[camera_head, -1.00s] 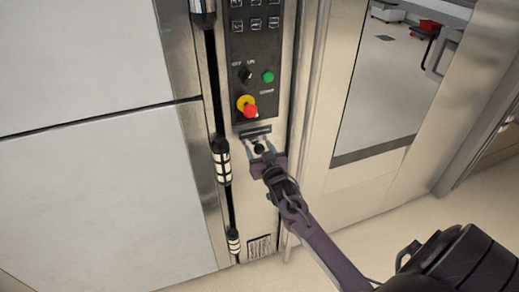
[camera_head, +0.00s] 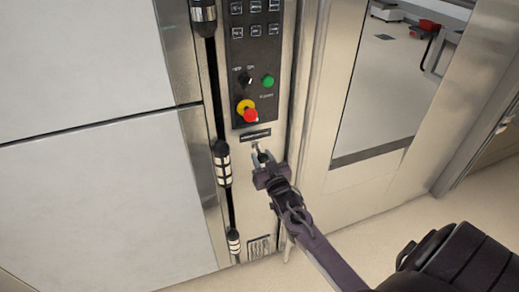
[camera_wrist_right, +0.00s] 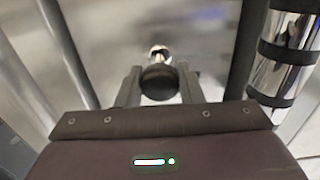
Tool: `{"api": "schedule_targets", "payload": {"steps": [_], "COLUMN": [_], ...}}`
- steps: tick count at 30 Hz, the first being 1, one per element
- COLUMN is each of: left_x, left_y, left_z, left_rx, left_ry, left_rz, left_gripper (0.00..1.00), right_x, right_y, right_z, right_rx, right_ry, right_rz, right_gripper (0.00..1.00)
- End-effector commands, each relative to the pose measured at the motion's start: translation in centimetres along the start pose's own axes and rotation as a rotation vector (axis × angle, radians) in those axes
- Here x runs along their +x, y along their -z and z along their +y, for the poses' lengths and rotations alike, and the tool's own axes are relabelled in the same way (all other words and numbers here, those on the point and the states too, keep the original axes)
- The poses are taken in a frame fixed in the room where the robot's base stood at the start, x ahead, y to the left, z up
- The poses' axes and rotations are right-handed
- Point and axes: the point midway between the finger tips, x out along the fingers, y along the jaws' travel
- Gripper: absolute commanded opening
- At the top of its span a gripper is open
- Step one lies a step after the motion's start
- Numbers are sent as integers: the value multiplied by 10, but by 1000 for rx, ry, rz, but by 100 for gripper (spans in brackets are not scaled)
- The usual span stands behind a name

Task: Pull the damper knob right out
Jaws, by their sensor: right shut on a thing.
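The damper knob is a black ball on a thin metal stem, below the control panel on the steel oven front. In the wrist view the knob (camera_wrist_right: 159,84) sits between the two fingers of my right gripper, with a short length of bright stem behind it. In the head view my right gripper (camera_head: 263,160) is shut on the knob and covers most of it. The bare stem (camera_head: 256,147) shows between the gripper and the steel front. My left gripper is not in view.
The black control panel (camera_head: 255,60) with a red button (camera_head: 250,115) and a green button (camera_head: 267,81) is just above. A dark vertical rod with chrome-banded fittings (camera_head: 222,163) runs at the left. Open floor (camera_head: 370,230) lies to the right.

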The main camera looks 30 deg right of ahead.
Motion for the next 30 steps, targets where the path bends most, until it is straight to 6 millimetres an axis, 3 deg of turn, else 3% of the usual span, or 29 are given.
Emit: {"api": "schedule_targets", "payload": {"steps": [1, 4, 14, 15, 19, 30], "left_x": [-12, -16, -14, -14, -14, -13], "left_y": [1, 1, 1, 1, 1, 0], "left_z": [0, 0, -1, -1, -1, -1], "left_rx": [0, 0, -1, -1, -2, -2], "left_ry": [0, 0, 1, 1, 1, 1], "left_rz": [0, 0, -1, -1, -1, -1], "left_gripper": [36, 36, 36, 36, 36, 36], "right_x": [-10, -22, -24, -24, -24, -31], "right_y": [2, 0, -2, -3, -2, -2], "right_z": [-1, 0, -1, -1, 0, 0], "right_rx": [0, 1, 0, 0, 0, 0], "right_ry": [1, 0, 1, 1, 1, 0], "right_rz": [-10, -9, -6, -7, -6, -6], "right_gripper": [0, 0, 0, 39, 56, 56]}}
